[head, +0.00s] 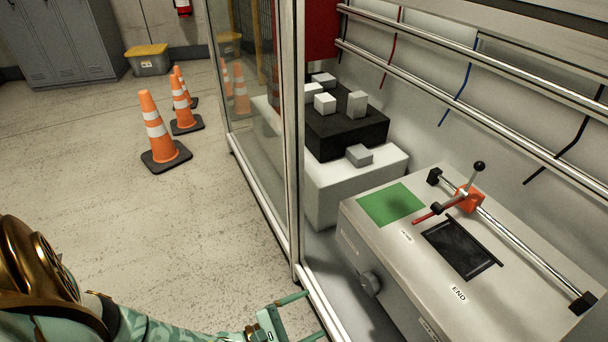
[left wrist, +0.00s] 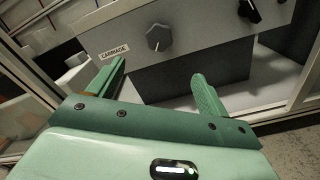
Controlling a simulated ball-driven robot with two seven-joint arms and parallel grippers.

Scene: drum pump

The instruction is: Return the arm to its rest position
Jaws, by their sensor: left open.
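My left gripper (head: 306,315) is at the bottom of the head view, in front of the cabinet's frame post, its two green fingers apart and empty. In the left wrist view the open fingers (left wrist: 160,90) point toward the front of a grey machine box (left wrist: 215,40) and do not appear to touch it. My left arm (head: 170,325) comes in from the lower left. The grey machine box (head: 375,270) carries a green pad (head: 390,204), a dark recessed plate (head: 462,250) and a red lever with a black knob on a rail (head: 468,198). My right gripper is not in view.
A glass panel (head: 255,120) and its metal post (head: 295,200) stand between the open floor and the machine. Several orange cones (head: 155,130) stand at the upper left. A white block with a black top (head: 345,130) is behind the machine.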

